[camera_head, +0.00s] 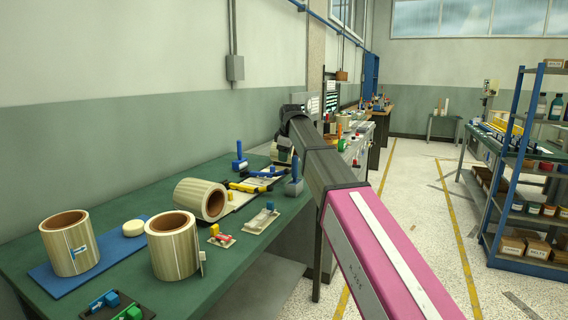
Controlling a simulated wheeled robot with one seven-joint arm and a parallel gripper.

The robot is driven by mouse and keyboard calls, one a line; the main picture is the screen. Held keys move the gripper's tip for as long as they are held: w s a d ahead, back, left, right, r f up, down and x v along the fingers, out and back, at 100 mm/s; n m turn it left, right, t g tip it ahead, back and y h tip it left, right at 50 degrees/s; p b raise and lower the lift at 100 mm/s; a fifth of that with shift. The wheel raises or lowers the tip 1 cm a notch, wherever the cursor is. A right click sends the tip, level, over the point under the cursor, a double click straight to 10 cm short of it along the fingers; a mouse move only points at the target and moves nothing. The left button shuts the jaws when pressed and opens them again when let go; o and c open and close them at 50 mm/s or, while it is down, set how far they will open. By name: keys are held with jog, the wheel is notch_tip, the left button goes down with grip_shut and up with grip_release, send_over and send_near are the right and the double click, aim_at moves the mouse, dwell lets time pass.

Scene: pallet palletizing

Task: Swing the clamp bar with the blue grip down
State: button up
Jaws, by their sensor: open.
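A small upright piece with a blue grip (294,168) stands on a grey base near the right edge of the green bench, just left of my arm. Another upright blue-handled piece (239,160) stands farther back by the wall. At this size I cannot tell which one is the clamp bar, but both blue grips point up. My arm reaches out over the bench's right edge and bends at its dark far joint, beyond these pieces. My gripper's fingers are not distinguishable, being small or hidden behind the arm.
The green bench (222,268) carries several large striped rolls (172,246), a blue mat (47,282) and a cream disc (133,228). A yellow-and-black bar (243,187) lies between the blue-gripped pieces.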

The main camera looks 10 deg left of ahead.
jog(key=shift+s+d+r, duration=0.1)
jog(key=shift+s+r, duration=0.05)
jog(key=shift+r, duration=0.4)
